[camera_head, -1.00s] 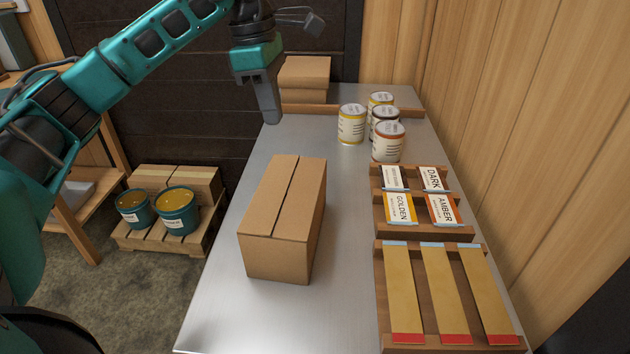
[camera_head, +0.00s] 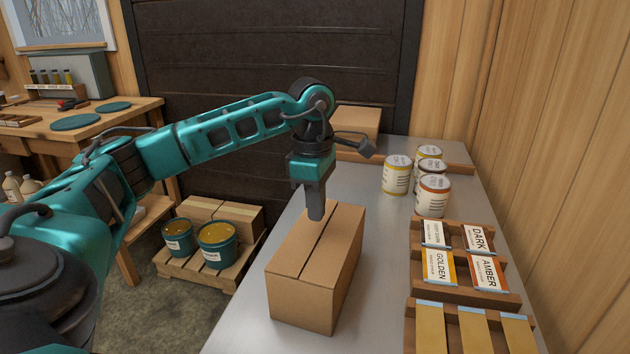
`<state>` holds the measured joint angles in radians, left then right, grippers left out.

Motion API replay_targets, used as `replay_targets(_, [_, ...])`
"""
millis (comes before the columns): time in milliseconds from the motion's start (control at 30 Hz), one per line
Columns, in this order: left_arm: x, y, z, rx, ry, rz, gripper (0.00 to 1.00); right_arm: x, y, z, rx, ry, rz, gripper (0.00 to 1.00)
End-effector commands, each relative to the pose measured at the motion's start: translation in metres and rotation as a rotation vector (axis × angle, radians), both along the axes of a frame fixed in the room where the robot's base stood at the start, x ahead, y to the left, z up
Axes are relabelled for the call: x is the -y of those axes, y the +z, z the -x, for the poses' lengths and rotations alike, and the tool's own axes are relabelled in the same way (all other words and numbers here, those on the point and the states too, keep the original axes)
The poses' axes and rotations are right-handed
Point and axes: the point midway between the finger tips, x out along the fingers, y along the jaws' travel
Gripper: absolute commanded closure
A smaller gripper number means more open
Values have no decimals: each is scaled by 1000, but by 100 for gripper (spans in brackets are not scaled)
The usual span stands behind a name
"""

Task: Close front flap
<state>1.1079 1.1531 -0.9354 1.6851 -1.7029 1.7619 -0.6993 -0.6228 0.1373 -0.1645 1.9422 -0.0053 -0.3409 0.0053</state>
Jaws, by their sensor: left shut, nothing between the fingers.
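A brown cardboard box (camera_head: 303,302) stands on the metal table. Its top flaps (camera_head: 338,252) lie flat, with a seam running lengthwise between them. No raised front flap shows. My left gripper (camera_head: 316,217) is shut and empty. It points straight down over the far end of the box top, its tip at or just above the seam; I cannot tell if it touches. It hides part of the far end of the top. My right gripper is not in view.
Several labelled cans (camera_head: 397,174) stand behind and right of the box. A label rack (camera_head: 508,300) and a strip rack (camera_head: 410,338) line the table's right side. Stacked cardboard (camera_head: 358,122) lies at the back. Buckets (camera_head: 217,245) stand on a pallet at left.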

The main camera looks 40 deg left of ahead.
Motion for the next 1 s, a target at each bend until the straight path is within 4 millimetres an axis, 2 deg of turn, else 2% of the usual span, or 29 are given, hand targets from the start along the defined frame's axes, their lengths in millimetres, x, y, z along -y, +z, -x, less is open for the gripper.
replay_targets(100, [1,-18,0,-1,0,0,100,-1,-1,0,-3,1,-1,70])
replay_targets(233, [1,-28,-1,1,1,0,100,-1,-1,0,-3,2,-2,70])
replay_targets(633, [1,-32,-1,1,1,0,100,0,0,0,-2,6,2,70])
replay_targets(800, [4,-46,-1,-1,0,2,100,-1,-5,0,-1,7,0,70])
replay_targets(1000, [5,-48,-1,-6,-1,3,100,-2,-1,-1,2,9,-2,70])
